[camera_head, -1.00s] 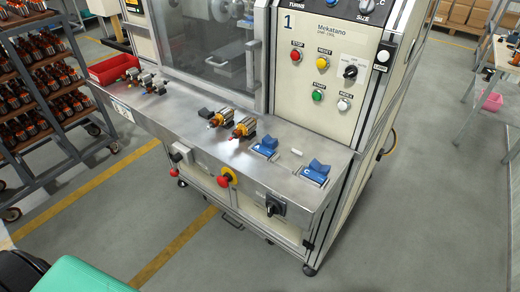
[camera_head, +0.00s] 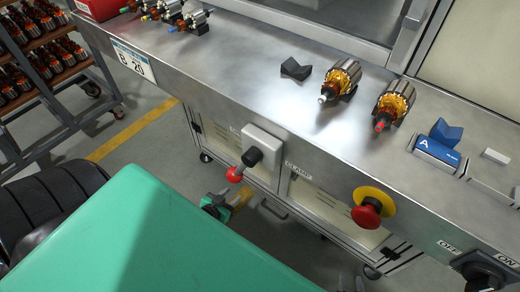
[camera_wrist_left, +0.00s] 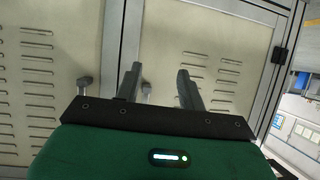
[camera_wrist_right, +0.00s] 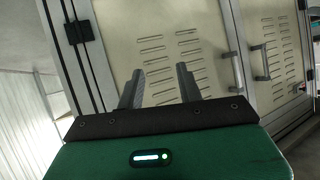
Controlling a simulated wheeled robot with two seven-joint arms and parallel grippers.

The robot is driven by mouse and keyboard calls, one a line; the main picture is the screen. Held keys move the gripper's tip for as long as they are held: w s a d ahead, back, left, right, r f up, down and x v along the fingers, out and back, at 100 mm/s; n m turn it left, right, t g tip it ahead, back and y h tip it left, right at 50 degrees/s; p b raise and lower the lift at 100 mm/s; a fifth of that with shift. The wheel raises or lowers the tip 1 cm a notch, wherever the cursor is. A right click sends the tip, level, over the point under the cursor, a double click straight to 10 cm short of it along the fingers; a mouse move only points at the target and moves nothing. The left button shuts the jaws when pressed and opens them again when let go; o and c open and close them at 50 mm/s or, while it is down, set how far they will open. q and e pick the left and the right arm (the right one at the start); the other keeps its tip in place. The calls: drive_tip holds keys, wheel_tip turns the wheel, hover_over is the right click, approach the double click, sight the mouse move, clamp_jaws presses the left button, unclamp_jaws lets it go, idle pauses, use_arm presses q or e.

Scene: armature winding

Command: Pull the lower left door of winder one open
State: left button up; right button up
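The winder's lower front has two cream vented doors. The lower left door (camera_head: 217,137) is under the steel worktop in the head view, partly hidden by the worktop front. A dark handle (camera_head: 272,209) shows low near the doors. My left gripper (camera_head: 216,206) is low in front of the doors, apart from them. In the left wrist view its fingers (camera_wrist_left: 158,84) are apart and empty, before a vented door (camera_wrist_left: 200,60) and two upright handles, one (camera_wrist_left: 85,86) left of the fingers. My right gripper's fingers (camera_wrist_right: 158,86) are also apart and empty, facing a vented door (camera_wrist_right: 160,45) with a handle (camera_wrist_right: 237,72).
The steel worktop (camera_head: 240,65) overhangs the doors and bears armatures (camera_head: 392,105). A red-knobbed lever (camera_head: 245,165) and a red emergency button (camera_head: 371,209) stick out from its front. A rack (camera_head: 75,75) stands at far left.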

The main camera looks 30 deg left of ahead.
use_arm(q)
drive_tip(key=w+r+t+h+b, duration=0.1)
drive_tip(key=w+r+t+b, duration=0.1)
drive_tip(key=r+t+b, duration=0.3)
drive_tip(key=w+r+b, duration=0.2)
drive_tip(key=w+r, duration=0.1)
drive_tip(key=r, duration=0.5)
drive_tip(key=shift+m, duration=0.4)
drive_tip(key=shift+w+d+f+b, duration=0.15)
drive_tip(key=shift+w+b, duration=0.3)
drive_tip(key=shift+w, duration=1.75)
drive_tip(key=shift+w+d+b, duration=0.2)
drive_tip(key=shift+w+b, duration=0.2)
drive_tip(key=shift+w, duration=1.8)
drive_tip(key=shift+w+d+f+b, duration=0.15)
drive_tip(key=shift+w+b, duration=0.3)
drive_tip(key=shift+w, duration=1.75)
use_arm(e)
wheel_tip(320, 180, up, 27)
drive_tip(key=w+d+t+y, duration=0.1)
drive_tip(key=w+t+y, duration=0.1)
drive_tip(key=t, duration=1)
drive_tip(key=shift+w+d+r+m+y, duration=0.2)
drive_tip(key=shift+d+m+y, duration=0.1)
drive_tip(key=shift+m, duration=0.1)
use_arm(q)
clamp_jaws()
use_arm(e)
drive_tip(key=shift+a, duration=0.1)
